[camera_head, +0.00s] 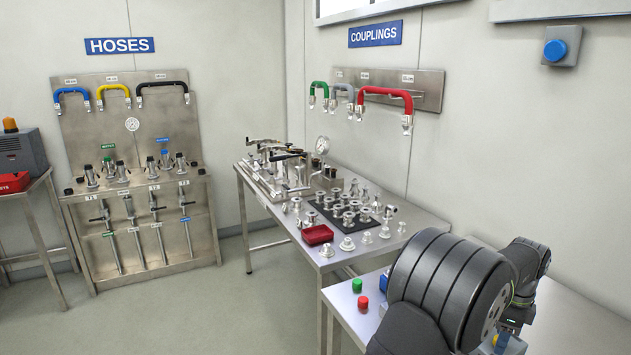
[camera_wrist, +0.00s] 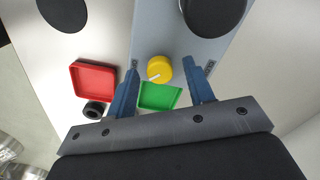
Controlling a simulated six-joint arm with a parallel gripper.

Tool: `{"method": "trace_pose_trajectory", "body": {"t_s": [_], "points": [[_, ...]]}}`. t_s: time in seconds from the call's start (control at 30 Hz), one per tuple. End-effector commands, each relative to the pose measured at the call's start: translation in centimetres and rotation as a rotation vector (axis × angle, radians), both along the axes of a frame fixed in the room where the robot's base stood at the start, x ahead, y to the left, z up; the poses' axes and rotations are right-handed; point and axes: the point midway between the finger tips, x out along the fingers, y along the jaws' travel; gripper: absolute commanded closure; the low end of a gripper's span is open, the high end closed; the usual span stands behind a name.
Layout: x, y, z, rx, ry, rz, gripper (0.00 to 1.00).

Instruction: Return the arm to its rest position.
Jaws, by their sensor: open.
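My gripper (camera_wrist: 170,68) is open in the wrist view, with its two blue fingers spread apart. A yellow knob (camera_wrist: 159,69) with a white pointer shows between the fingertips, and nothing is seen gripped. A green square piece (camera_wrist: 158,96) shows between the fingers, nearer the palm. In the head view my dark arm fills the lower right, bent over the near bench.
Green (camera_head: 357,285) and red (camera_head: 363,303) caps stand on the near bench (camera_head: 341,312). The couplings table (camera_head: 415,216) is crowded. Floor (camera_head: 190,310) is clear.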

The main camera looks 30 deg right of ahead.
Motion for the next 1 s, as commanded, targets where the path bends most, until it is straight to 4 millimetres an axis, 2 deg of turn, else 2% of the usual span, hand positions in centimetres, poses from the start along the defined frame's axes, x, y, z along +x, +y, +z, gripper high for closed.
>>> {"method": "trace_pose_trajectory", "body": {"t_s": [0.3, 0.47, 0.57, 1.0], "points": [[0.0, 0.0, 0.0, 0.000, 0.000, 0.000, 0.52], [0.0, 0.0, 1.0, -0.002, -0.001, 0.000, 0.52], [0.0, 0.0, 2.4, -0.002, 0.000, 0.000, 0.52], [0.0, -0.1, 11.2, -0.005, -0.002, 0.000, 0.52]]}}
